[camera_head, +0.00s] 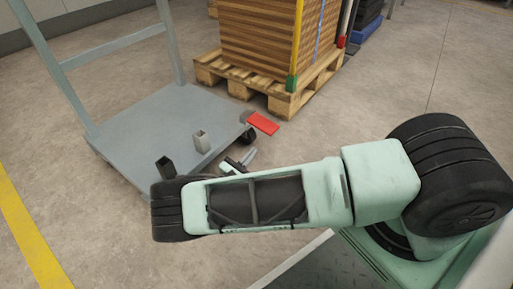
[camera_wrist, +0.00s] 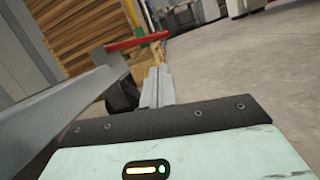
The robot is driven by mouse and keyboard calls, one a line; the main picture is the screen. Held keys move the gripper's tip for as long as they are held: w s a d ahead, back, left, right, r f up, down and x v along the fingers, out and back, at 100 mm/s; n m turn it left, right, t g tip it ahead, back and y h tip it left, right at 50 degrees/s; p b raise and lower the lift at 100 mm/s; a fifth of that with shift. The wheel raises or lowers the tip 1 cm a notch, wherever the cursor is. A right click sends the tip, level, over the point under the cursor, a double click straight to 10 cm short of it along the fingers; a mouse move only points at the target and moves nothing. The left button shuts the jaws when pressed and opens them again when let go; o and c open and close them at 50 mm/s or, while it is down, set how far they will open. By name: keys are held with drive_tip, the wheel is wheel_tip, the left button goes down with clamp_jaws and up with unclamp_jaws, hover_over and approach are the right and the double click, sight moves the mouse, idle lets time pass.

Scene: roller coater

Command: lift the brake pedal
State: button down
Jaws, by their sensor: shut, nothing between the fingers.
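The brake pedal is a flat red plate (camera_head: 263,123) at the right corner of the grey trolley, near a black caster. In the wrist view it shows as a thin red bar (camera_wrist: 137,43), seen nearly edge-on, on a grey bracket. My gripper (camera_head: 251,154) is low over the floor, on the near side of the pedal, with its fingers pointing toward it. In the wrist view the grey fingers (camera_wrist: 158,72) are together and empty, just below the red bar's right end in the picture. I cannot tell whether they touch it or reach under it.
The grey trolley (camera_head: 137,128) has a flat deck, a tall handle frame and short grey posts at its near side. A wooden pallet (camera_head: 285,99) with stacked brown boards (camera_head: 262,38) stands just behind the pedal. The floor to the right is clear.

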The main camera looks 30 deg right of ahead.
sight(263, 124)
drive_tip(key=p+x, duration=0.2)
drive_tip(key=x, duration=0.6)
drive_tip(key=shift+d, duration=0.35)
drive_tip(key=shift+w+a+r, duration=0.1)
drive_tip(key=shift+r, duration=0.1)
